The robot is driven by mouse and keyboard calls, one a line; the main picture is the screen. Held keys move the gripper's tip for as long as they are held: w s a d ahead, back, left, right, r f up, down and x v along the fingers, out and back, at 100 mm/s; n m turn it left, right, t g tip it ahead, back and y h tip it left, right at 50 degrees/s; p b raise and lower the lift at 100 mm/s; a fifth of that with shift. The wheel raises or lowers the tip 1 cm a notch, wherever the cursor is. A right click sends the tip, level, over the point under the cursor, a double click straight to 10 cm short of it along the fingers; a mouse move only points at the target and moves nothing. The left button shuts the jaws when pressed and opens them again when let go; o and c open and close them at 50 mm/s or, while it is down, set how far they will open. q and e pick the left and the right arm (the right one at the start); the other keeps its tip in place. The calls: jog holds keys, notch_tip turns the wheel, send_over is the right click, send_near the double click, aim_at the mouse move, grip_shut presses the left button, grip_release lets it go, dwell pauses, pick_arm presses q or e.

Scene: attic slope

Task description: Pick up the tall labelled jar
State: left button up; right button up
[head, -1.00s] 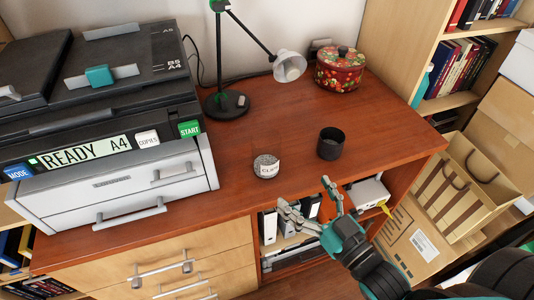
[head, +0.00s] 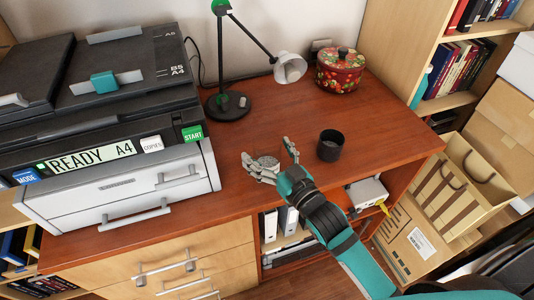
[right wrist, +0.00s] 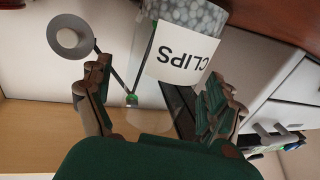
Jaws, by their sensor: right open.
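The tall labelled jar (head: 266,161) stands on the brown desk, mostly hidden behind my right gripper in the head view. My left gripper is not in view.
A dark cup (head: 331,146) stands close to the right of my right gripper. A black desk lamp (head: 228,103) and a red flowered pot (head: 340,74) stand behind. A large printer (head: 120,160) fills the left. The desk (head: 385,118) is clear at right.

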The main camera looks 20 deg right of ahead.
jog(key=shift+w, duration=0.15)
jog(key=c, duration=1.3)
jog(key=shift+c, duration=0.5)
jog(key=shift+r, duration=0.15)
